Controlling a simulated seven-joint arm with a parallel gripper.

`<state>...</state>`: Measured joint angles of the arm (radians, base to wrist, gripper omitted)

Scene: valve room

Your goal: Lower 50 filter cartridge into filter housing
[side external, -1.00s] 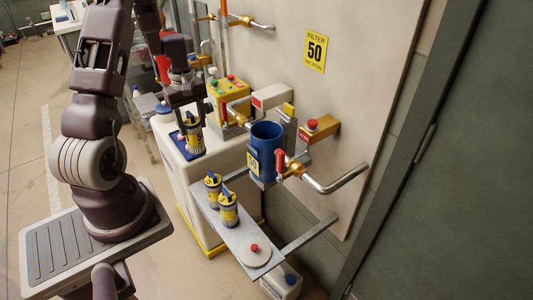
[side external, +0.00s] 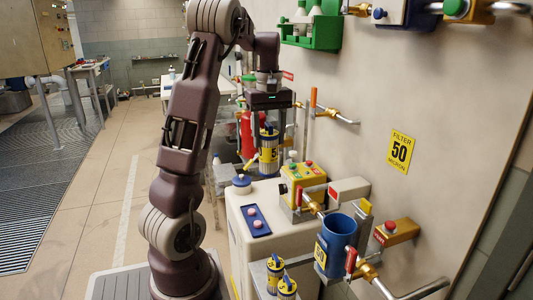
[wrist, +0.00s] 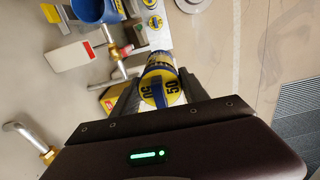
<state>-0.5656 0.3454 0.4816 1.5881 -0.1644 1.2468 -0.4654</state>
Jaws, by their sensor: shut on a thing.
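My gripper (side external: 268,128) is shut on a yellow and dark blue filter cartridge (side external: 268,155). The cartridge hangs upright in the air, well above the white cabinet. In the wrist view the cartridge (wrist: 160,82) sits between the fingers and shows "50" on its top. The filter housing (side external: 336,243) is a blue, open-topped cylinder with a yellow label, lower and to the right of my gripper. Its rim also shows at the top left of the wrist view (wrist: 92,10). My gripper and the cartridge are clear of the housing.
A blue tray (side external: 249,211) with two pink pegs lies on the white cabinet (side external: 237,234). Two more cartridges (side external: 275,266) stand near the housing. A yellow button box (side external: 304,178), a red-handled valve (side external: 350,261) and brass pipes crowd the wall.

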